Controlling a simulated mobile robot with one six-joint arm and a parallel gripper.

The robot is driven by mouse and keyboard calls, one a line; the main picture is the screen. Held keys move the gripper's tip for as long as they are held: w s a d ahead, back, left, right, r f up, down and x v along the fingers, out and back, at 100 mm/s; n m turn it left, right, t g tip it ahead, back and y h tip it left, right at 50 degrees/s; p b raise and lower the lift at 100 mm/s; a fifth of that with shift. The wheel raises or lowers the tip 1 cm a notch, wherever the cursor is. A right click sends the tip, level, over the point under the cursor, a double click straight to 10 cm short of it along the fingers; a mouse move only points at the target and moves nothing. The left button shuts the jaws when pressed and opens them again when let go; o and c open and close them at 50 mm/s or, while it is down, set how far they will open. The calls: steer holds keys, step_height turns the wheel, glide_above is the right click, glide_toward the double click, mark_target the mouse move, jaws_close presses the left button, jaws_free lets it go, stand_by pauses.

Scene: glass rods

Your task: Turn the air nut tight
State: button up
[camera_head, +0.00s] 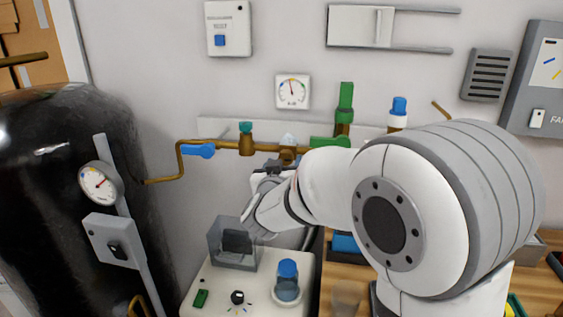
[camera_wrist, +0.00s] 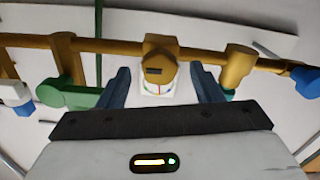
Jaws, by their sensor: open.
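A brass fitting (camera_wrist: 160,50) sits on the brass pipe in the middle of the wrist view, with a pale faceted part (camera_wrist: 156,88) at its near end. I take this to be the air nut, but I cannot tell for sure. My gripper (camera_wrist: 161,78) is open, one dark finger on each side of the fitting. A gap shows on both sides, and I see no clear contact. In the head view my gripper (camera_head: 268,168) is just below the brass pipe (camera_head: 215,143), and my arm hides part of the fitting.
A green handle (camera_wrist: 68,96) is close beside the left finger; a brass valve (camera_wrist: 236,66) is near the right one. A blue lever (camera_head: 198,150) is on the pipe's left. Below stand a clear box (camera_head: 220,250) and a blue-capped jar (camera_head: 288,285). A black tank (camera_head: 60,190) fills the left.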

steer(key=shift+w+d, duration=0.2)
steer(key=shift+w, duration=0.75)
steer(key=shift+c, duration=0.3)
steer(key=c, duration=0.9)
